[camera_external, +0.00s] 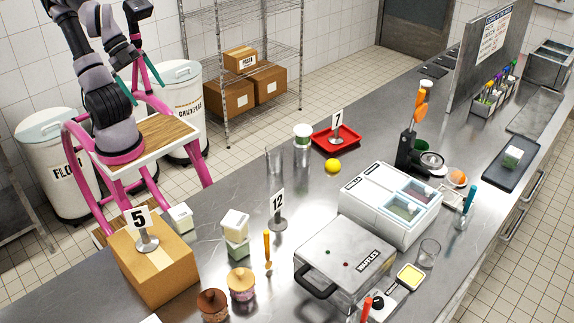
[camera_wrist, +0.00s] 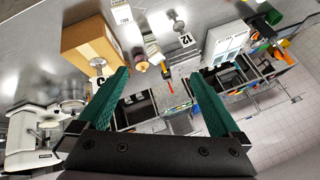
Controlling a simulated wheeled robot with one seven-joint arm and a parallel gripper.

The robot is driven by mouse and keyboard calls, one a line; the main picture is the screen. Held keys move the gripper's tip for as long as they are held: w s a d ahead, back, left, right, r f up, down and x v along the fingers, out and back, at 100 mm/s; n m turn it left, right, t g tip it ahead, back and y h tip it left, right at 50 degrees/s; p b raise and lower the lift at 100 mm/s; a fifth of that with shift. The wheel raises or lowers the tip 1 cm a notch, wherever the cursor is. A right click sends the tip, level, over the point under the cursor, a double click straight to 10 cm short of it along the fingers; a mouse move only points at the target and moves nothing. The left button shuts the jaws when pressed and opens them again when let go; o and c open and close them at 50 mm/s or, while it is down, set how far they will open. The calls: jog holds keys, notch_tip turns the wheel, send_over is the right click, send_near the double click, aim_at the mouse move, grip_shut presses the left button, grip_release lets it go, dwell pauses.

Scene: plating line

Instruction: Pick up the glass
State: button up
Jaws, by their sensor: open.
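Two clear glasses show in the external view. A tall glass (camera_external: 274,160) stands upright on the counter, left of a jar with a green-and-white lid. A short glass (camera_external: 430,252) stands at the counter's near right side, right of the waffle maker. I cannot tell which one is meant. My gripper (camera_external: 138,65) is raised at the upper left of the external view, far from both. In the wrist view, its teal fingers are spread wide and empty (camera_wrist: 160,74). I cannot pick out either glass clearly there.
The steel counter holds a cardboard box (camera_external: 155,262) with sign 5, sign 12 (camera_external: 277,205), a red tray (camera_external: 336,141), a yellow ball (camera_external: 333,166), a waffle maker (camera_external: 345,255) and a white two-lid container (camera_external: 390,200). A lidded jar (camera_external: 302,142) stands beside the tall glass.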

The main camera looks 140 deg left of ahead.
aim_at(267, 159)
jog(key=shift+a, duration=0.1)
